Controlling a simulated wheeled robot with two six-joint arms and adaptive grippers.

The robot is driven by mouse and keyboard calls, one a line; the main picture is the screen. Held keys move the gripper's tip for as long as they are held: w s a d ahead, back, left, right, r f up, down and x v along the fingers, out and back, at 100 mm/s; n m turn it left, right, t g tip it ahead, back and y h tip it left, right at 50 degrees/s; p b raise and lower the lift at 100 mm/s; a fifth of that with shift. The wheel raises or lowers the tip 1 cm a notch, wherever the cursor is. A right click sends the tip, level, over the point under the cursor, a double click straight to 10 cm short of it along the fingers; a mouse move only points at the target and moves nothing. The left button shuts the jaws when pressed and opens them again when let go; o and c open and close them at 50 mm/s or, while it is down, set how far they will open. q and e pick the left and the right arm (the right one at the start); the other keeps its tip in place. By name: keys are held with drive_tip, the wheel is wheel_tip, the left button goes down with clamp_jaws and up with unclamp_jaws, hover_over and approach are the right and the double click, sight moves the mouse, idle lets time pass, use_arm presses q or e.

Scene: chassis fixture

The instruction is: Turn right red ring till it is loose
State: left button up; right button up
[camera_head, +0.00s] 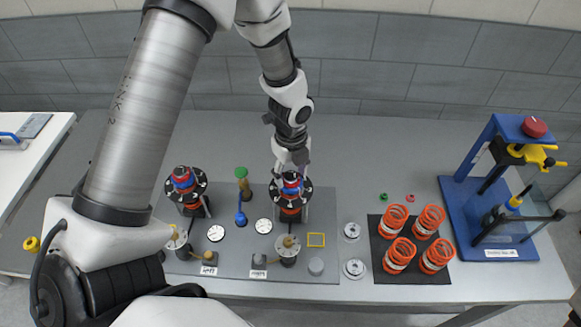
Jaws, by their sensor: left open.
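The right strut assembly (288,207) stands on the grey fixture plate (233,262), with a black round top plate, a blue part and a red ring (291,190) on top. My left gripper (291,173) points down right over this top, its fingers open at the ring. Whether the fingers touch the ring is too small to tell, and they partly hide it. The left assembly (186,190) has a similar black plate with a red and blue top and stands free. My right gripper is not in view.
A green-topped tool (242,175) and a blue-handled tool (240,212) stand between the assemblies. Several orange springs (396,217) stand on a black mat (385,272). A blue press (462,217) stands at the right. The table behind the springs is mostly clear.

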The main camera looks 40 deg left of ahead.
use_arm(q)
drive_tip(key=c, duration=0.9)
drive_tip(key=n+b, duration=0.1)
drive_tip(key=n, duration=0.3)
drive_tip(key=n+b, duration=0.1)
drive_tip(key=n, duration=0.3)
drive_tip(key=shift+f, duration=0.1)
drive_tip(key=n+b, duration=0.1)
drive_tip(key=n, duration=0.3)
drive_tip(key=shift+n, duration=0.3)
drive_tip(key=n+b, duration=0.1)
drive_tip(key=n, duration=0.3)
drive_tip(key=shift+n, duration=0.3)
drive_tip(key=o, duration=0.9)
